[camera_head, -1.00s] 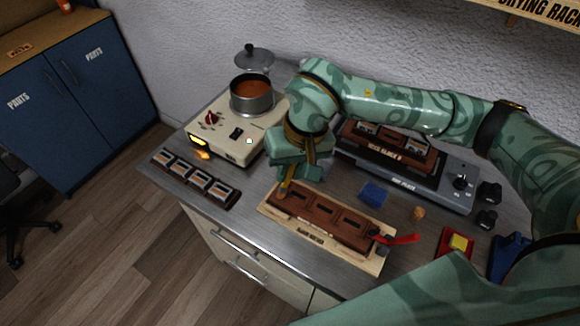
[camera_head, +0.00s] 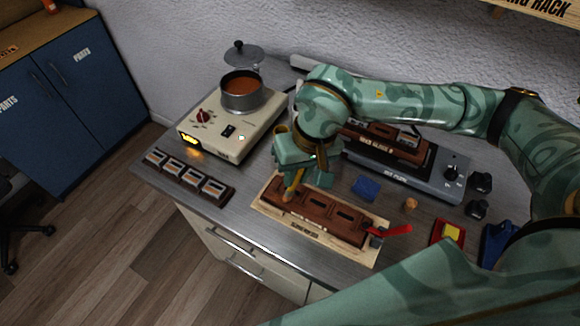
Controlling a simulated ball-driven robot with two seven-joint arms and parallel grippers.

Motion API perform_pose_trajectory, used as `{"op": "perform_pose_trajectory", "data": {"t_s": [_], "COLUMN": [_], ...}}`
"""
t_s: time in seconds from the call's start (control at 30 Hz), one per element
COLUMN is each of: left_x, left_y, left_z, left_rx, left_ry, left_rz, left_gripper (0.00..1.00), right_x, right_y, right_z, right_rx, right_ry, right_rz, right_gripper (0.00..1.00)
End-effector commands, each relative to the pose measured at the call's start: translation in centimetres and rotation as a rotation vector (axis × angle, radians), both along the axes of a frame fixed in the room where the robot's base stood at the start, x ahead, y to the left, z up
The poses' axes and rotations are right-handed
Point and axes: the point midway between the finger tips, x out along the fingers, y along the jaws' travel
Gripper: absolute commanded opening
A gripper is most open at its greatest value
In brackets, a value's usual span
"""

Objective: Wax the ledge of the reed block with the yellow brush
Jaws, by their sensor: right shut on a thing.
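The brown reed block (camera_head: 322,217) lies on a pale wooden board (camera_head: 343,251) near the front of the grey bench, with several dark slots along its top. My right gripper (camera_head: 299,176) is above the left part of the block and shut on the yellow brush (camera_head: 291,187). The brush points down, and its tip is at the block's top near the left end. Whether the bristles touch the ledge is too small to tell. My left gripper is not in view.
A pot (camera_head: 242,93) of orange-brown liquid sits on a cream heater (camera_head: 231,127) at the back left. A tray of reeds (camera_head: 184,176) lies at the front left. A red-handled tool (camera_head: 389,231) is at the block's right end. A blue block (camera_head: 366,187) and cork (camera_head: 410,204) stand behind it.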

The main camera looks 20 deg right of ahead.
Motion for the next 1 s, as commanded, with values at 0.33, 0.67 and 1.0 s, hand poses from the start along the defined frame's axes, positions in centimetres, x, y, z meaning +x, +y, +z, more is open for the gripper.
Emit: {"op": "perform_pose_trajectory", "data": {"t_s": [0.33, 0.67, 1.0], "left_x": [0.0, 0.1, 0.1], "left_y": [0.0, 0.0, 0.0], "left_z": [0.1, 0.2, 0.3], "left_rx": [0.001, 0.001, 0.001], "left_ry": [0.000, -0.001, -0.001], "left_rz": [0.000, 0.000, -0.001], "left_gripper": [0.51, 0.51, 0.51], "right_x": [-0.5, -2.5, -2.8], "right_y": [-0.4, -1.9, -2.2], "right_z": [-0.1, -0.3, -0.3], "right_rx": [-0.002, 0.000, -0.001], "right_ry": [0.000, 0.001, 0.000], "right_rz": [0.000, -0.001, -0.001], "right_gripper": [0.00, 0.00, 0.00]}}
